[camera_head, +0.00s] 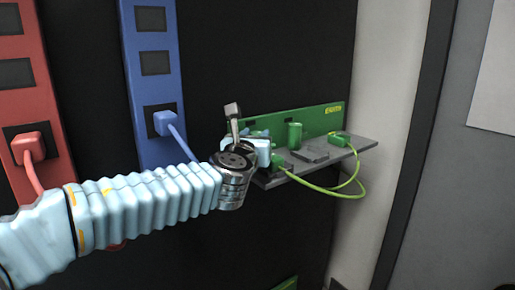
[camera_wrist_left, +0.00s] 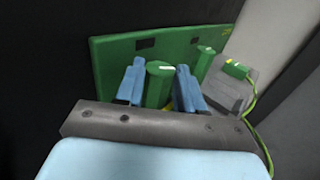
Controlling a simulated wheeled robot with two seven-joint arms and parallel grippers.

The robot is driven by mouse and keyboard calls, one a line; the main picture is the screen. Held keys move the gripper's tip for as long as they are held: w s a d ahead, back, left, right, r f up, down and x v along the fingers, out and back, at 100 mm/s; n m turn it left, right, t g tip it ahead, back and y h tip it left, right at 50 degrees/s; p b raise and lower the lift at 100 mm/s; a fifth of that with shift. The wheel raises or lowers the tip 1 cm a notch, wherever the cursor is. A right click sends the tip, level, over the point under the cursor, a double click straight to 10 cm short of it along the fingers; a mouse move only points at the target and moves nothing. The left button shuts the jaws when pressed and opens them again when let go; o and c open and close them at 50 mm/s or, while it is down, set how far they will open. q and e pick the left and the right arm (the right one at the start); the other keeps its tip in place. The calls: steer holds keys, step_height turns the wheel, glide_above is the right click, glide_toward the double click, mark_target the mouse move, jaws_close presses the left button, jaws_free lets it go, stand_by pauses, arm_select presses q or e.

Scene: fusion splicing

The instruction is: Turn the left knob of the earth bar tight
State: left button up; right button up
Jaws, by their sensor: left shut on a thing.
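The earth bar (camera_head: 310,116) is a green plate standing along the back of a grey shelf. Its left knob (camera_wrist_left: 158,88) is a green upright post with a white mark on top in the left wrist view. My left gripper (camera_head: 256,136) is shut on this knob, with one blue finger on each side of it. In the head view my gripper and wrist hide the left knob. The right knob (camera_head: 295,136) stands clear to the right of my gripper, and it also shows in the left wrist view (camera_wrist_left: 204,62). My right gripper is not in view.
A green plug (camera_head: 339,139) sits on the shelf's right part, with a yellow-green cable (camera_head: 345,193) looping below the shelf edge (camera_head: 368,145). A blue bar (camera_head: 155,90) and a red bar (camera_head: 25,90) with plugged cables are on the left. A pale wall is on the right.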

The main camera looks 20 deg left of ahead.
arm_select(q)
steer(key=shift+a+m+h+b, duration=0.2)
steer(key=shift+m+h+b, duration=0.6)
steer(key=shift+h, duration=0.4)
steer(key=o, duration=1)
steer(key=shift+o, duration=0.2)
steer(key=shift+a, duration=0.15)
